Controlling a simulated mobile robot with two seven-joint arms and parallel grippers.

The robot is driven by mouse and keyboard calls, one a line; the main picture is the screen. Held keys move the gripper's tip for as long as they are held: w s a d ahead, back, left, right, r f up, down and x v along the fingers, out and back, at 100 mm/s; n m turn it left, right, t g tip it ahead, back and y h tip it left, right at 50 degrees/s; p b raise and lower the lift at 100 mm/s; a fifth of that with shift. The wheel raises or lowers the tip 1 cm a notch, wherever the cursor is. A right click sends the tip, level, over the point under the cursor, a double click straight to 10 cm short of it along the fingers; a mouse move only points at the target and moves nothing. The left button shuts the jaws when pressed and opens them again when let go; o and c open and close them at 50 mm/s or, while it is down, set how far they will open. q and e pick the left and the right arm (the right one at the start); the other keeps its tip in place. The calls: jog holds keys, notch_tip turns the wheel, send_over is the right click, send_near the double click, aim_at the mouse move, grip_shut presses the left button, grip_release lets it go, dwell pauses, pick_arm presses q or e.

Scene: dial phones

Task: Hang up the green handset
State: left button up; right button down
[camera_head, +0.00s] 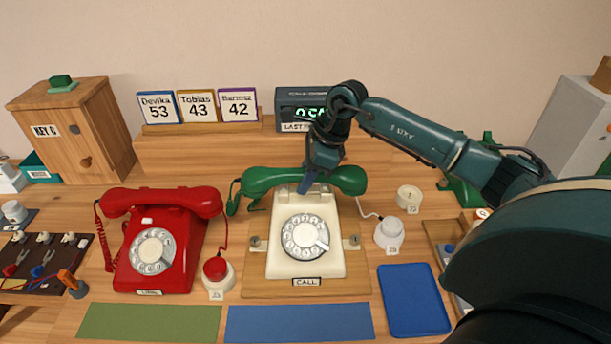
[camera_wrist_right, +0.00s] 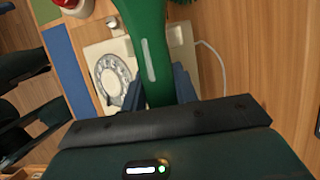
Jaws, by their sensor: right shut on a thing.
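The green handset (camera_head: 267,180) lies across the top of the cream dial phone (camera_head: 305,260) in the head view. My right gripper (camera_head: 310,184) is shut on the middle of the handset from above. In the right wrist view the green handset (camera_wrist_right: 152,55) runs between the blue fingers of my right gripper (camera_wrist_right: 165,85), with the cream phone (camera_wrist_right: 108,50) below it. I cannot tell whether the handset rests in the cradle or is just above it. A green cord hangs at its left end. My left gripper is not in view.
A red phone (camera_head: 160,245) with its red handset stands to the left. A white round device (camera_head: 389,235) and a blue tray (camera_head: 413,300) are to the right. Name cards (camera_head: 198,106) and a dark display (camera_head: 300,108) stand behind. Green and blue mats (camera_head: 300,323) lie in front.

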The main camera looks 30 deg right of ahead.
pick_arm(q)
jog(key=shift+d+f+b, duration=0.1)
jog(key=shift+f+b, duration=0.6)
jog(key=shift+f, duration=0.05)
pick_arm(e)
jog(key=shift+f, duration=0.85)
jog(key=c, duration=1)
grip_release()
jog(key=shift+d+r, duration=0.1)
jog(key=shift+r, duration=0.1)
jog(key=v, duration=1.2)
jog(key=shift+s+r, duration=0.15)
jog(key=shift+r, duration=0.15)
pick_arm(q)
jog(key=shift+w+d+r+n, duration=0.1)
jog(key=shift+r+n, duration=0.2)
pick_arm(e)
jog(key=shift+f, duration=0.1)
